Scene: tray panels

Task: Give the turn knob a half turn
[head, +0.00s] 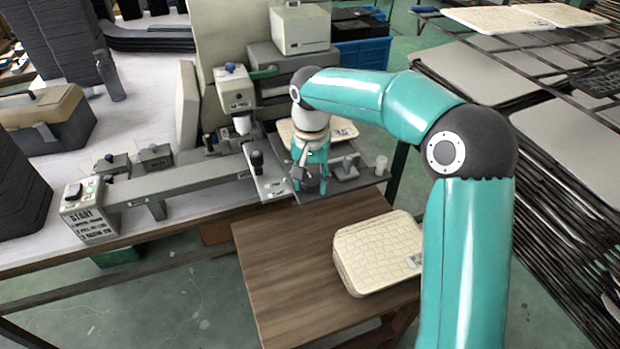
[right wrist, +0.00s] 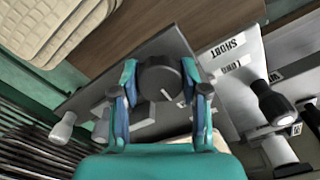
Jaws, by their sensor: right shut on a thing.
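The turn knob (right wrist: 160,78) is a dark round dial with a short white mark on its edge. In the right wrist view it sits on a grey panel (right wrist: 176,42). My right gripper (right wrist: 159,72) has its teal fingers on both sides of the knob and is shut on it. In the head view the right gripper (head: 310,174) comes down onto the panel from above, and its fingers hide much of the knob. My left gripper is in neither view.
A lever with a black handle (right wrist: 275,103) stands beside a white labelled plate (right wrist: 235,68). Pale knobs (head: 381,165) stand right of the gripper. A box marked START (head: 88,212) is at the left. Cream panels (head: 378,252) lie on the wooden table (head: 285,270). A rack of trays (head: 560,120) stands at the right.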

